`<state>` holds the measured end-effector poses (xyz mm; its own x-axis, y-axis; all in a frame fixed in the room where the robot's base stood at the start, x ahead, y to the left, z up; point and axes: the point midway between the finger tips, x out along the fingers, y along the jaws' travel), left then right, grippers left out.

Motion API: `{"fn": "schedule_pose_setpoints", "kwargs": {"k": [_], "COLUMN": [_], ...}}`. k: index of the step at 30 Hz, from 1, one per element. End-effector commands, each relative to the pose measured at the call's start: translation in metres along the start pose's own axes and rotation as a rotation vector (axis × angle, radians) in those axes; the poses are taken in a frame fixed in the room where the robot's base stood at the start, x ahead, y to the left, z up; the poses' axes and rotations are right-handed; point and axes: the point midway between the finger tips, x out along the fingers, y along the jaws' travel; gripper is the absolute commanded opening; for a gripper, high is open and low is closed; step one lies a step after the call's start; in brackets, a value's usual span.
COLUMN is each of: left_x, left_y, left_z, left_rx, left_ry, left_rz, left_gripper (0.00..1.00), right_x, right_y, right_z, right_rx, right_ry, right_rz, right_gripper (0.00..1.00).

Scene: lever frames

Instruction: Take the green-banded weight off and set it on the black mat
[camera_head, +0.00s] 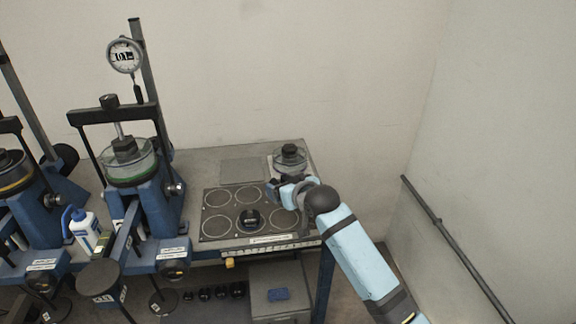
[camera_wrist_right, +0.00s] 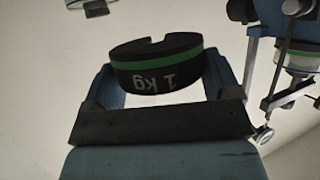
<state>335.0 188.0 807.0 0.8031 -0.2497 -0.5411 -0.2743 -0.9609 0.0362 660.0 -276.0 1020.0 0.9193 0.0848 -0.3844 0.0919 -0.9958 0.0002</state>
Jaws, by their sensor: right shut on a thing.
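The green-banded weight (camera_wrist_right: 158,66), black with "1 kg" on its side and a slot in its top, is between the fingers of my right gripper (camera_wrist_right: 158,85) in the wrist view. That gripper is shut on it. In the head view my right gripper (camera_head: 280,190) is over the back right part of the black mat (camera_head: 228,207); the weight is hard to make out there. The mat is marked with several pale rings. A small black weight (camera_head: 250,219) sits on its front middle ring. My left gripper is not in view.
A clear round dish with a black knob (camera_head: 290,156) stands behind my gripper. A grey square plate (camera_head: 243,171) lies behind the mat. A blue lever frame (camera_head: 150,195) with a dial gauge (camera_head: 124,56) stands to the left. The wall rail (camera_head: 460,245) is at right.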

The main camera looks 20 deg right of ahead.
Motion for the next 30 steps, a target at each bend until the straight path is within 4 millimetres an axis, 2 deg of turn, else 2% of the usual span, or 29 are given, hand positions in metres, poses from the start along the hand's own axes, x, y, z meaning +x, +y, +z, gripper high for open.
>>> {"fn": "schedule_pose_setpoints", "kwargs": {"k": [1,6,11,30], "left_x": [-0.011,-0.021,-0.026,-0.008], "left_y": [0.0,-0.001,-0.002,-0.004], "left_z": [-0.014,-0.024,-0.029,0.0], "left_rx": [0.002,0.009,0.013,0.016], "left_ry": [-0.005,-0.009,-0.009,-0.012], "left_rz": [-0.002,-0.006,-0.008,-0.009], "left_gripper": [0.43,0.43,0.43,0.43], "right_x": [0.004,0.024,0.033,0.047], "right_y": [0.002,0.008,0.009,0.009], "right_z": [-0.005,0.019,0.036,0.071], "right_rx": [0.009,0.021,0.024,0.025], "right_ry": [-0.002,0.001,0.003,0.007], "right_rz": [0.014,0.046,0.057,0.059], "right_gripper": [0.35,0.35,0.35,0.35]}}
